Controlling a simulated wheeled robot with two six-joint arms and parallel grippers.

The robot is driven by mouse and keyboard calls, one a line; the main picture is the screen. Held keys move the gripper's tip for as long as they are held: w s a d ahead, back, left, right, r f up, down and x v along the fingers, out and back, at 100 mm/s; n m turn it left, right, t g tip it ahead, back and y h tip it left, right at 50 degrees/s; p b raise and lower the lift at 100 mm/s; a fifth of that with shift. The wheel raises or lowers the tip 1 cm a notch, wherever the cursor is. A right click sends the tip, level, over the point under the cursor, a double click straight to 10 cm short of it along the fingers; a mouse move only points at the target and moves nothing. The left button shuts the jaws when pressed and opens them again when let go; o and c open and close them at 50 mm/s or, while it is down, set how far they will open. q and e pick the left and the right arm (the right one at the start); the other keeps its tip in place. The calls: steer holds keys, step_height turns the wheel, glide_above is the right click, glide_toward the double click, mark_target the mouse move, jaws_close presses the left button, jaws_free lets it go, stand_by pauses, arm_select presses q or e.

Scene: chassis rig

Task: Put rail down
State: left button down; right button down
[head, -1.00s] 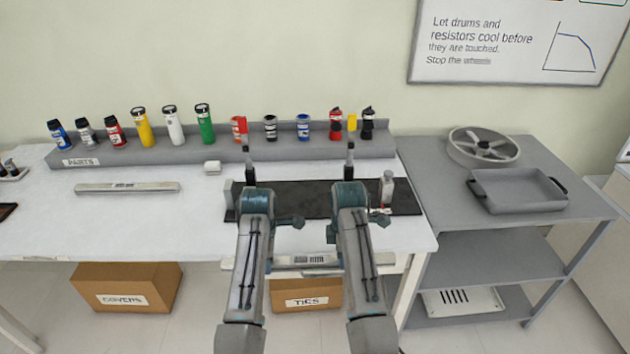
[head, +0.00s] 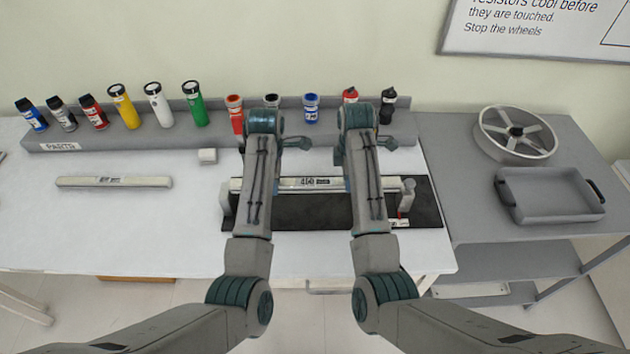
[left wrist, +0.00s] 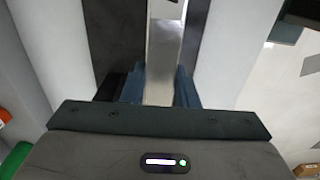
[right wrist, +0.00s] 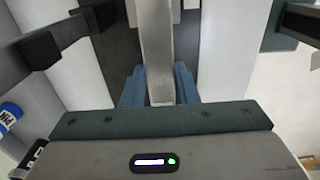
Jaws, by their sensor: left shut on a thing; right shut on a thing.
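A long pale rail (head: 310,184) with a printed label lies crosswise over the back part of a black mat (head: 310,215) on the white table. Its ends are near a grey block (head: 228,208) at the left and a grey post (head: 407,195) at the right. I cannot tell whether it touches the mat or supports. My left gripper (left wrist: 158,90) is shut on the rail in the left wrist view. My right gripper (right wrist: 160,88) is shut on it further right, in the right wrist view. In the head view, my arms hide the fingers.
A similar rail (head: 113,182) lies on the table at left, with clear white surface around it. A small white block (head: 207,156) is behind. A right-hand bench holds a wheel (head: 515,133) and tray (head: 550,220).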

arm_select(q)
steer(key=shift+w, duration=0.25)
arm_select(e)
steer(key=shift+w+a, duration=0.1)
steer(key=shift+w, duration=0.15)
arm_select(q)
steer(key=shift+r, duration=0.1)
arm_select(e)
steer(key=shift+r, duration=0.1)
arm_select(q)
steer(key=shift+s+d+r, duration=0.1)
steer(key=shift+s, duration=0.15)
arm_select(e)
steer(key=shift+s+r, duration=0.1)
steer(key=shift+s, duration=0.15)
